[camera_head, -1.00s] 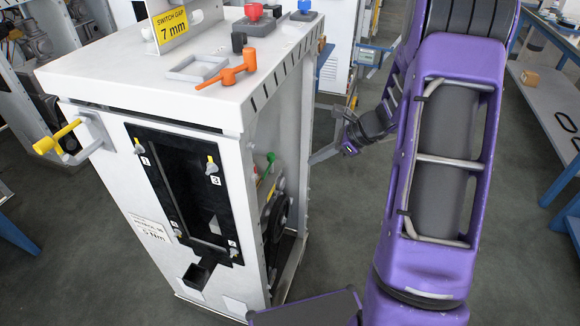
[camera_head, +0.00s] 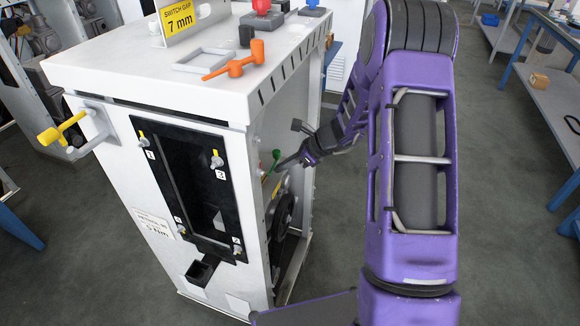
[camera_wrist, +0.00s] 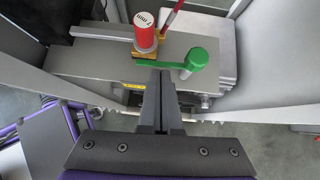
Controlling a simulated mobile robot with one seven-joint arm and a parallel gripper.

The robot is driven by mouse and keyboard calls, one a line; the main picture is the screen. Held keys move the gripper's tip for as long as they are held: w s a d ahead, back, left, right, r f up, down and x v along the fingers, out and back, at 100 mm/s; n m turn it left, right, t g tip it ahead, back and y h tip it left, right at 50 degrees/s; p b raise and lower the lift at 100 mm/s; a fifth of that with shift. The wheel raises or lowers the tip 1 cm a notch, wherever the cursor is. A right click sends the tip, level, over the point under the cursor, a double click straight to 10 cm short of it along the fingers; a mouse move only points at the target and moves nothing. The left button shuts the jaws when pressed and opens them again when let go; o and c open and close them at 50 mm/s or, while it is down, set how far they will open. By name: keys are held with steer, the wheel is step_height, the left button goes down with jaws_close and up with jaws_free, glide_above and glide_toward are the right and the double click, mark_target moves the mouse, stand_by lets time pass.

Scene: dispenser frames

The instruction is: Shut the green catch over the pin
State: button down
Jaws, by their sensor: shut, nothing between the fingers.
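The green catch (camera_wrist: 196,58) shows in the wrist view as a flat arm with a round raised knob at its right end. In the head view the catch (camera_head: 276,155) is a small green piece inside the cabinet's open side. My gripper (camera_wrist: 160,74) is shut and empty, its tips at the near edge of the catch's arm, left of the knob. I cannot tell whether they touch. In the head view my gripper (camera_head: 282,163) reaches into the opening. I cannot identify the pin with certainty.
A thin red rod (camera_wrist: 172,17) stands behind the catch. The white cabinet (camera_head: 110,70) has a black front panel (camera_head: 180,190) and an orange handle (camera_head: 236,66) on top. A dark wheel (camera_head: 284,215) sits below the catch. Cabinet walls flank the opening.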

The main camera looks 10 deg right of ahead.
steer(key=shift+w+a+f+m+b, duration=0.1)
steer(key=shift+w+a+m+b, duration=0.05)
steer(key=shift+a+b, duration=0.15)
steer(key=shift+w+a+f+m+b, duration=0.1)
steer(key=shift+a+m+b, duration=0.1)
steer(key=shift+a, duration=0.2)
steer(key=shift+a+r+t+h, duration=0.1)
steer(key=shift+a+t+h, duration=0.05)
steer(key=shift+t+h, duration=0.15)
steer(key=shift+a+r, duration=0.1)
steer(key=shift+a, duration=0.1)
steer(key=shift+d, duration=0.1)
